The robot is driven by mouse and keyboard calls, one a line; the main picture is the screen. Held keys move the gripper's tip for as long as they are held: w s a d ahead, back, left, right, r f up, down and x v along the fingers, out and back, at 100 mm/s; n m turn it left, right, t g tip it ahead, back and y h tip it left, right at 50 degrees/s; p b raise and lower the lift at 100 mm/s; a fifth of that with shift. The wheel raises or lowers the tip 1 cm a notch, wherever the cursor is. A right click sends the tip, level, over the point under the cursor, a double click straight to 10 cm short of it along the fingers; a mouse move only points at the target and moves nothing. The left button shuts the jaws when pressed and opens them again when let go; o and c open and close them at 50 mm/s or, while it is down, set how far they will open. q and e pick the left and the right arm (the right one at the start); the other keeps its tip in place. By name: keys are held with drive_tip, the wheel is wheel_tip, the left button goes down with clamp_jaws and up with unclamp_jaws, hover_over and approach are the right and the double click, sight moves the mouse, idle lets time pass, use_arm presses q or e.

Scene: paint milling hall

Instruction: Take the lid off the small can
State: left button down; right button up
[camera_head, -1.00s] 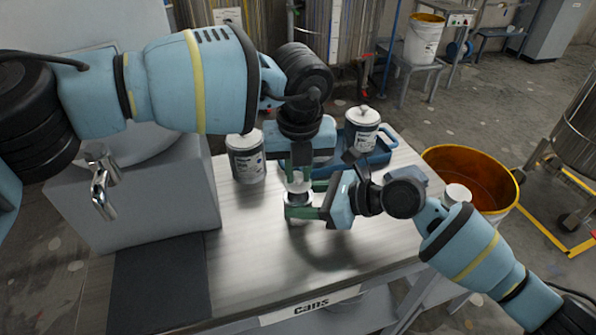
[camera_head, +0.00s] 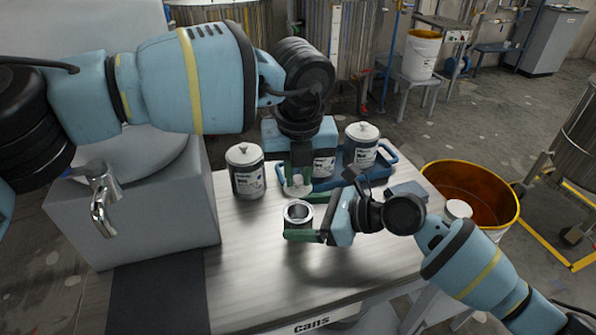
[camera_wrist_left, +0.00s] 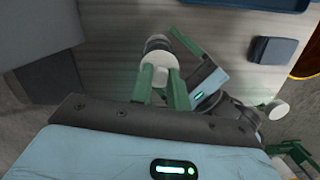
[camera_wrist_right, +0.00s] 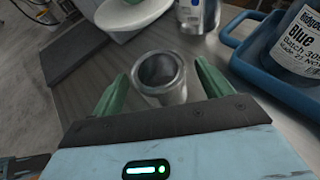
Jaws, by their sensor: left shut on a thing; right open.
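The small can (camera_head: 298,213) stands upright on the metal table, its open mouth and dark inside showing; the right wrist view shows it too (camera_wrist_right: 160,77). Its white lid (camera_head: 297,189) is off the can, a little above and behind it. My left gripper (camera_head: 299,178) points down and is shut on the lid, which also shows between its fingers in the left wrist view (camera_wrist_left: 157,70). My right gripper (camera_wrist_right: 162,85) is open, with a green finger on each side of the small can. In the right wrist view gaps show between can and fingers.
A lidded can (camera_head: 246,172) stands at the back left. A blue tray (camera_head: 388,160) at the back right holds lidded cans (camera_head: 361,146). The front table top is clear.

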drive_tip(key=v, duration=1.2)
drive_tip(key=shift+f+p, duration=0.1)
drive_tip(key=shift+p, duration=0.2)
drive_tip(key=shift+s, duration=0.1)
